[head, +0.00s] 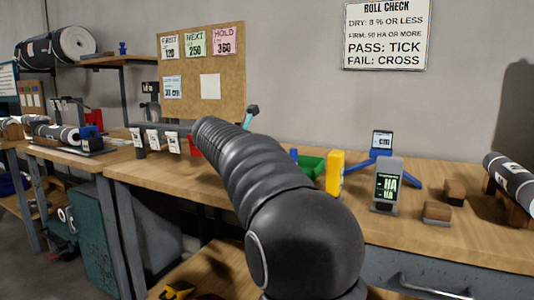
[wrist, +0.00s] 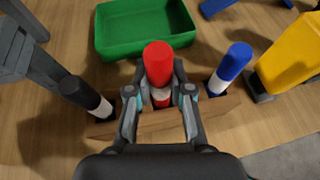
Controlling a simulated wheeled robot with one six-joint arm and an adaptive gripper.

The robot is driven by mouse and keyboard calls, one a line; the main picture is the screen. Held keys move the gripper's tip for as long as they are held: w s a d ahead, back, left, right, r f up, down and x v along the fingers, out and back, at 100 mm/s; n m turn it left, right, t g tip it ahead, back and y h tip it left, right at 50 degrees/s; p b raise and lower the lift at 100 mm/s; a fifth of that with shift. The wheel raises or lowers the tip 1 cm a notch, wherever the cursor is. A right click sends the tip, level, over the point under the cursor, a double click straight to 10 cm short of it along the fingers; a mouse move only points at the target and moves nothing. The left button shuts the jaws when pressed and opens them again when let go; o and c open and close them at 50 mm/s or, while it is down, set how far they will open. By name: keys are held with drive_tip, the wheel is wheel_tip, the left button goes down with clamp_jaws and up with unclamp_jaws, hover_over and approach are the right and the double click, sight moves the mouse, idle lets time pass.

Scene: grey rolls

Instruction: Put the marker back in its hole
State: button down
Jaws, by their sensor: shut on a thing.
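The red marker (wrist: 158,62) stands between the two fingers of my gripper (wrist: 160,94) in the wrist view, red cap toward the camera. My gripper is shut on it, over the middle of the wooden block (wrist: 217,106). The fingers and marker hide the block's middle, so I cannot tell whether the marker's lower end is in a hole. A black marker (wrist: 84,97) stands at the block's left end and a blue marker (wrist: 231,66) at its right end. In the head view, my arm hides the red marker and most of the block; the blue marker (head: 294,154) shows.
A green tray (wrist: 102,45) lies just beyond the block. A yellow device (wrist: 291,52) stands close on the right, and a grey stand (wrist: 18,62) on the left. In the head view, a grey meter (head: 387,186) and brown blocks (head: 437,211) are farther right on the bench.

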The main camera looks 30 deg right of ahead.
drive_tip(key=shift+f+b, duration=0.35)
drive_tip(key=shift+f, duration=0.4)
drive_tip(key=c, duration=1)
unclamp_jaws()
drive_tip(key=shift+o, duration=0.2)
drive_tip(key=v, duration=1.2)
